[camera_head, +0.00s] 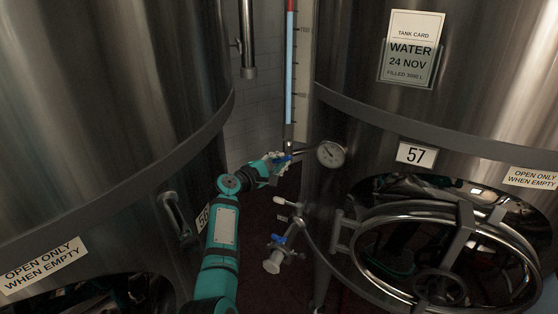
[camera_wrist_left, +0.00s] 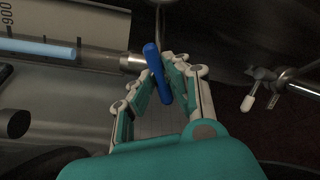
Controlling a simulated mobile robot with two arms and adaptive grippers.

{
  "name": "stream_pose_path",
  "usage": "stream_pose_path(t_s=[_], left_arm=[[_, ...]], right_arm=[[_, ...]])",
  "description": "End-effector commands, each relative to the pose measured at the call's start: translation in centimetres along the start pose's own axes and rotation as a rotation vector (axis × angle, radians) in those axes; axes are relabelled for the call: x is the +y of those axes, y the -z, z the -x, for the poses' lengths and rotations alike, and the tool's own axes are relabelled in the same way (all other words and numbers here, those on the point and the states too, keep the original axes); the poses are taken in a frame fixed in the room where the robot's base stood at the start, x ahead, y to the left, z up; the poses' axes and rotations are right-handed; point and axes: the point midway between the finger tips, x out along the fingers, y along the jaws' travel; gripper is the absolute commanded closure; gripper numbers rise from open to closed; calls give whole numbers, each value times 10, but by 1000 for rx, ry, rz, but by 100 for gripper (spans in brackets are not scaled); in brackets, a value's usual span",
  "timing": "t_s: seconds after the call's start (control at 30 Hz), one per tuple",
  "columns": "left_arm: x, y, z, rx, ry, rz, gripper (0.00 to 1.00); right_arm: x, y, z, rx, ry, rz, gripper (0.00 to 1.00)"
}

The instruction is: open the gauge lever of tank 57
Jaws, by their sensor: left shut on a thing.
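Tank 57 (camera_head: 350,190) is the steel tank on the right, with its number plate (camera_head: 417,154) on the front. Its level gauge (camera_head: 289,70) is an upright tube with a blue column beside a white scale; part of it also shows in the left wrist view (camera_wrist_left: 40,47). The blue gauge lever (camera_wrist_left: 157,72) is at the foot of the gauge, between my left gripper's fingers. My left gripper (camera_head: 279,163) is shut on this lever, which it partly hides in the head view. My right gripper is in neither view.
A dial (camera_head: 331,154) sits just right of the gripper. A lower valve with a blue handle (camera_head: 279,240) and a white-tipped sampling tap (camera_head: 280,201) are below. A round manway door (camera_head: 365,262) is at lower right. Another steel tank (camera_head: 100,120) stands close on the left.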

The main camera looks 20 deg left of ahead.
Motion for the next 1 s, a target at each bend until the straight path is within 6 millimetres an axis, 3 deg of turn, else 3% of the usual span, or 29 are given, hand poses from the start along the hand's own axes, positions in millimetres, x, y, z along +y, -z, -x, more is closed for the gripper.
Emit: stream_pose_path(t_s=[1.0], left_arm=[[-5,0,-1,-178,-107,890,100]], right_arm=[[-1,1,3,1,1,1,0]])
